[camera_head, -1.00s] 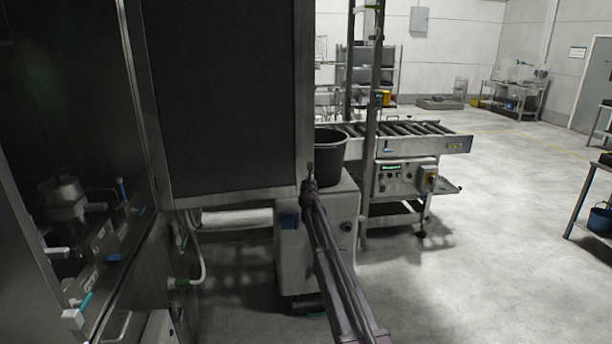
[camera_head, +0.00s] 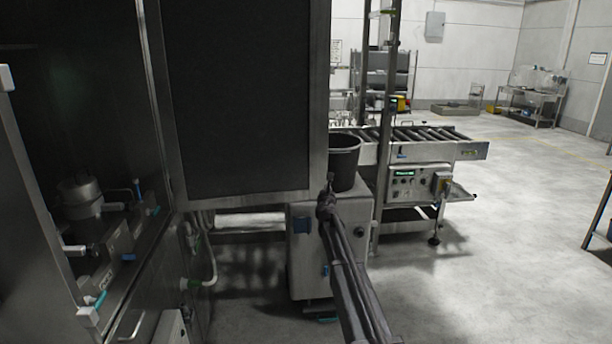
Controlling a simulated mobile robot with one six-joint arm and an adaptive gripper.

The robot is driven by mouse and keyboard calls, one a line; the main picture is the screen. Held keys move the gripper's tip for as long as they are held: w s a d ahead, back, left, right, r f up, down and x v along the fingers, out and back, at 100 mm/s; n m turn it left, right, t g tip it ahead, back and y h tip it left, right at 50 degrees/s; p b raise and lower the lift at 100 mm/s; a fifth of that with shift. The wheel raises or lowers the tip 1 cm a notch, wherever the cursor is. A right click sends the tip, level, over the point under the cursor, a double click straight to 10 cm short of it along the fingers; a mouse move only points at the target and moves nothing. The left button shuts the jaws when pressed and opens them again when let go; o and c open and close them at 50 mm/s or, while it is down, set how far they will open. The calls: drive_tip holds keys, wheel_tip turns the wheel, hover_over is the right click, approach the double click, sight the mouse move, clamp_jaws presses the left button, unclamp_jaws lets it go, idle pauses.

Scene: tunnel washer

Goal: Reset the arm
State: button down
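A dark, slim arm (camera_head: 352,265), which looks like mine, rises from the bottom edge right of centre. It reaches up and away, passing in front of a pale machine housing. Its narrow far end, which looks like my gripper (camera_head: 330,185), stands upright just below and left of a dark bucket. The fingers are too small and dark to tell whether they are open or shut. I see nothing held there.
A steel machine with an open door (camera_head: 240,110) fills the left. The dark bucket (camera_head: 346,165) stands on the pale housing (camera_head: 305,250). A roller conveyor (camera_head: 465,150) with a control box (camera_head: 410,182) lies behind. Open floor (camera_head: 510,260) is at the right.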

drive_tip(key=s+d+f+m+g+h, duration=0.1)
drive_tip(key=s+d+f+m+g, duration=0.25)
drive_tip(key=s+m, duration=0.45)
drive_tip(key=s+d+f+m+g+h, duration=0.2)
drive_tip(key=s+f+m+g, duration=0.15)
drive_tip(key=s+m, duration=0.45)
drive_tip(key=s+d+f+m+g+h, duration=0.15)
drive_tip(key=s+d+f+m, duration=0.35)
drive_tip(key=s, duration=0.6)
drive_tip(key=s+a+f+m+g+y, duration=0.2)
drive_tip(key=s+a+m+g, duration=0.1)
drive_tip(key=s, duration=0.6)
drive_tip(key=s+a+f+m+g+y, duration=0.2)
drive_tip(key=s+a+m+g+y, duration=0.1)
drive_tip(key=s, duration=0.7)
drive_tip(key=s+a+f+m+g+y, duration=0.2)
drive_tip(key=s+a+m, duration=0.3)
drive_tip(key=s, duration=0.4)
drive_tip(key=shift+s+a+f+m+g+y, duration=0.2)
drive_tip(key=shift+s+m+g+y, duration=0.15)
drive_tip(key=shift+m+g, duration=0.35)
